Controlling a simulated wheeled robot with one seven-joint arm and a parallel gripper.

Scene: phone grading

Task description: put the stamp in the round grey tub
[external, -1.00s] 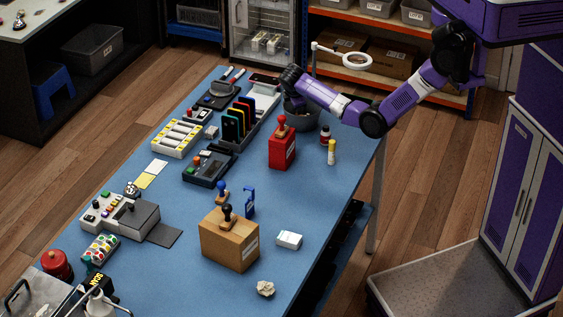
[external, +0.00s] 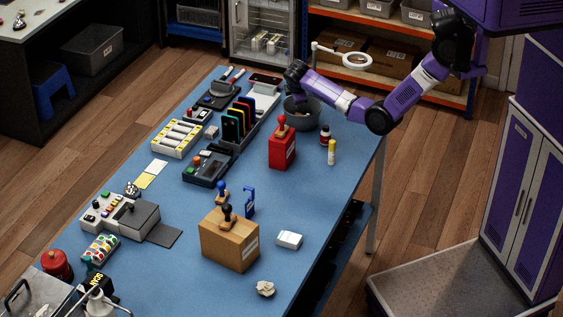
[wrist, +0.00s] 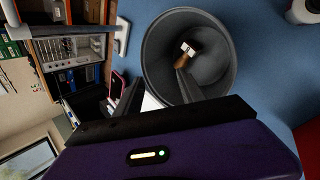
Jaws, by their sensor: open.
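The round grey tub (external: 306,121) stands near the far right end of the blue table; in the wrist view its open mouth and inner wall (wrist: 227,72) face me. A small brown piece with a white, dark-edged end (wrist: 187,52) lies inside; it looks like the stamp, tilted on its side. My gripper (wrist: 160,68) is open, its two dark fingers apart, with nothing between them. In the external view my dark wrist end is just above the tub, and the fingertips are hard to make out.
A red box with a red-handled stamp (external: 282,122) stands in front of the tub. A ring lamp (external: 355,59) is behind.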

